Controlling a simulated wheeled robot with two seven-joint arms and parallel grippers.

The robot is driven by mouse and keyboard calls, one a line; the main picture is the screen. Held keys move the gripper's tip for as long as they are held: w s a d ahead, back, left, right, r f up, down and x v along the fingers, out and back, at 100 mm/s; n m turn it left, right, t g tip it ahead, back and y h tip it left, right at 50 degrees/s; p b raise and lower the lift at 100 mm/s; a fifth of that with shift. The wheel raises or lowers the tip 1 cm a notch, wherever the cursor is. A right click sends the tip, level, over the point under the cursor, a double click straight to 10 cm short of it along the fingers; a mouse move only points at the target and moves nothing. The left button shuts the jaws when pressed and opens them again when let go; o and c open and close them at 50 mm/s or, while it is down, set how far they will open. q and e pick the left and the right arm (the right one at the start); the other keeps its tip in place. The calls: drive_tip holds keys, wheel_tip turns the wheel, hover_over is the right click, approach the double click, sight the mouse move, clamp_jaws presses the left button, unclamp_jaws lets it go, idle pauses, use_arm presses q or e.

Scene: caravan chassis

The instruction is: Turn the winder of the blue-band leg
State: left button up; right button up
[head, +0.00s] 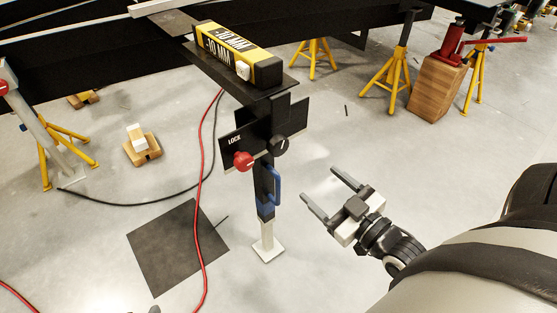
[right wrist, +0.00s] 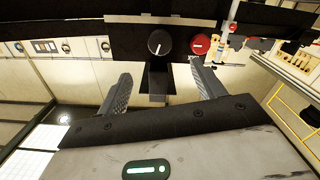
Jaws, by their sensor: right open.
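The blue-band leg (head: 265,205) stands upright at the middle of the head view, with a blue band, a blue handle and a pale square foot on the floor. Near its top is a round black knob with a white line (head: 279,146), apparently the winder. It also shows in the right wrist view (right wrist: 158,42), ahead of the jaws. A red knob (head: 243,161) sits left of it by the word LOCK. My right gripper (head: 319,184) is open and empty, right of the leg and apart from it. My left gripper is not in view.
A black-and-yellow box marked 10 MM (head: 238,55) lies on a dark plate above the leg. A red hose (head: 203,180) hangs left of the leg. A dark mat (head: 178,248) lies on the floor. Yellow stands (head: 389,75) and a wooden block (head: 437,88) are behind.

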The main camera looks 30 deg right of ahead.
sight(282, 149)
drive_tip(key=w+b, duration=0.1)
drive_tip(key=w, duration=0.4)
drive_tip(key=w+b, duration=0.1)
drive_tip(key=w, duration=0.4)
drive_tip(key=w+a, duration=0.1)
drive_tip(key=w, duration=0.3)
drive_tip(key=shift+w+b, duration=0.4)
drive_tip(key=shift+w, duration=0.3)
drive_tip(key=shift+w+a, duration=0.1)
drive_tip(key=shift+w, duration=0.1)
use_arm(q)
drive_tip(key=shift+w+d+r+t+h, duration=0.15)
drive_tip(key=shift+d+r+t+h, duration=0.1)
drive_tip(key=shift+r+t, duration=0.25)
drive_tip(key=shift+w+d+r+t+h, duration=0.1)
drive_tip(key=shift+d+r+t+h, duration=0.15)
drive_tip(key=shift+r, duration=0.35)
use_arm(e)
drive_tip(key=c, duration=1)
